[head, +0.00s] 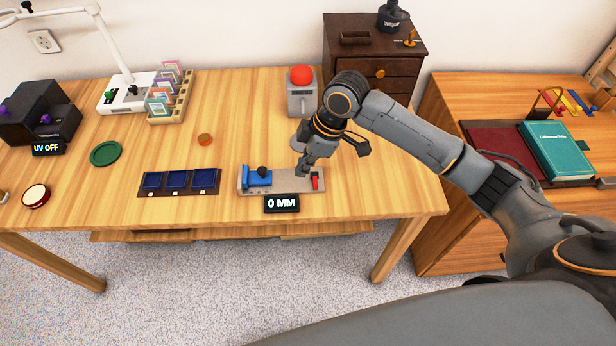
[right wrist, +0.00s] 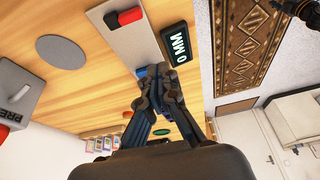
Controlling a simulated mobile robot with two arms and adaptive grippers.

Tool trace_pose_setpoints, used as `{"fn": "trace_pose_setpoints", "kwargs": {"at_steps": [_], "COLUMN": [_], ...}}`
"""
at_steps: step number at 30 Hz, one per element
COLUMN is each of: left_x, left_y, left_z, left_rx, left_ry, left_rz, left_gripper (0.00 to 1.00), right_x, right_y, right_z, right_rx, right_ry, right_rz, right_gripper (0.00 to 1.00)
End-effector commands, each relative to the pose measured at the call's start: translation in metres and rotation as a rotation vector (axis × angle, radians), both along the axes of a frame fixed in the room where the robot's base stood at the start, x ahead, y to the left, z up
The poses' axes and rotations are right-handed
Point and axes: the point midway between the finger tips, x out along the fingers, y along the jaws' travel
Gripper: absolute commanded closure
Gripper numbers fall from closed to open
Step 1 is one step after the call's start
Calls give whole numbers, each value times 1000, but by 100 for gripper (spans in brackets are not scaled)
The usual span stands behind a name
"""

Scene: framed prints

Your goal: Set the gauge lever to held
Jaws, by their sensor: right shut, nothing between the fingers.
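The gauge (head: 290,187) is a pale plate near the table's front edge, with a blue block (head: 257,178) and black knob at its left. The gauge lever (head: 315,180) is a small red piece at its right end. It also shows red and black in the right wrist view (right wrist: 130,17). The display (head: 282,204) at its front reads "0 MM". My right gripper (head: 303,170) is shut and empty above the plate, just left of the lever and seemingly apart from it. It also shows in the right wrist view (right wrist: 157,88). My left gripper does not show in the head view.
A grey box with a red button (head: 301,90) stands behind the gauge, near my right arm. A dark tray with blue wells (head: 180,181) lies to its left. A drawer cabinet (head: 365,50) stands at the back. The table between tray and card rack is mostly clear.

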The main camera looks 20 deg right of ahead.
Motion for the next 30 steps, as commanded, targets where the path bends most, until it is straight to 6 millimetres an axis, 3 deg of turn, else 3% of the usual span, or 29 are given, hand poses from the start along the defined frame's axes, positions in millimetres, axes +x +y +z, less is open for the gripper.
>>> {"fn": "trace_pose_setpoints", "kwargs": {"at_steps": [6, 19, 23, 30], "left_x": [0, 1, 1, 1], "left_y": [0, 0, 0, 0], "left_z": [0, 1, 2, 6], "left_rx": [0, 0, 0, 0], "left_ry": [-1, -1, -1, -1], "left_rz": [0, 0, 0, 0], "left_gripper": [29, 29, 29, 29], "right_x": [12, 12, 13, 17], "right_y": [-14, -14, -9, 7], "right_z": [19, 17, 5, -41], "right_rx": [-14, -14, -14, -13], "right_ry": [6, 7, 11, 11], "right_rz": [32, 34, 35, 34], "right_gripper": [100, 100, 100, 100]}}
